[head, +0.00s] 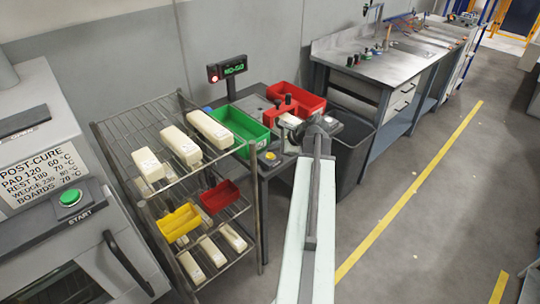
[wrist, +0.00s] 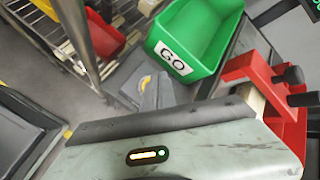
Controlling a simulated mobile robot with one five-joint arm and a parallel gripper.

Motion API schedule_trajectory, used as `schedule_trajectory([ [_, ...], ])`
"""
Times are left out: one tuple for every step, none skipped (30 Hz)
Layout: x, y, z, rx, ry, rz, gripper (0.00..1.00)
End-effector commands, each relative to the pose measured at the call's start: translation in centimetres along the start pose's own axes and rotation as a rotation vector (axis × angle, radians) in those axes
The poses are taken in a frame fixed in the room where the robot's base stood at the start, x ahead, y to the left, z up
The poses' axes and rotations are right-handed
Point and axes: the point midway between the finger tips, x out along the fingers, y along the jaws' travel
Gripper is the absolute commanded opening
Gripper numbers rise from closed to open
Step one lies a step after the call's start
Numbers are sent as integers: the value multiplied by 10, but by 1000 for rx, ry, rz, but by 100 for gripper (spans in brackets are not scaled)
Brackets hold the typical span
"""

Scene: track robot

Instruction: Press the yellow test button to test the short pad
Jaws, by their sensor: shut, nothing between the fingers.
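The yellow test button (head: 270,156) sits on the front corner of the test bench, below the green bin. In the wrist view the yellow button (wrist: 145,82) shows on a grey plate, partly covered. My gripper (wrist: 158,92) is shut and empty, its grey tip in front of the button in that view; I cannot tell whether it touches. In the head view my wrist is to the right of the button. A cream pad (wrist: 255,100) shows partly at the red fixture (wrist: 262,70); its length is hard to judge.
The green GO bin (head: 238,128) and a red bin (head: 297,96) stand behind the button. A NO-GO display (head: 234,68) with a red lamp stands behind them. A wire rack (head: 120,130) with cream pads is on the left, and a dark waste bin (head: 352,150) on the right.

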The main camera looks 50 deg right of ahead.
Motion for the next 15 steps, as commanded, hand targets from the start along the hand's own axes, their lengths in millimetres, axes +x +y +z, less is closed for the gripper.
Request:
schedule_trajectory([
  [-3, -2, 2, 0, 0, 0, 0],
  [-5, -4, 4, 0, 0, 0, 0],
  [-8, -6, 6, 0, 0, 0, 0],
  [-10, -8, 8, 0, 0, 0, 0],
  [-13, -9, 10, 0, 0, 0, 0],
  [-16, -12, 12, 0, 0, 0, 0],
  [-18, -13, 13, 0, 0, 0, 0],
  [-20, -15, 15, 0, 0, 0, 0],
  [-23, -17, 17, -1, -1, 0, 0],
  [-25, -18, 19, -1, -1, 1, 0],
  [-27, -20, 20, -1, -1, 1, 0],
  [-30, -22, 23, -1, -1, 1, 0],
  [-32, -24, 24, -1, -1, 1, 0],
  [-34, -25, 25, -1, -1, 1, 0],
  [-35, -26, 26, -1, -1, 1, 0],
])
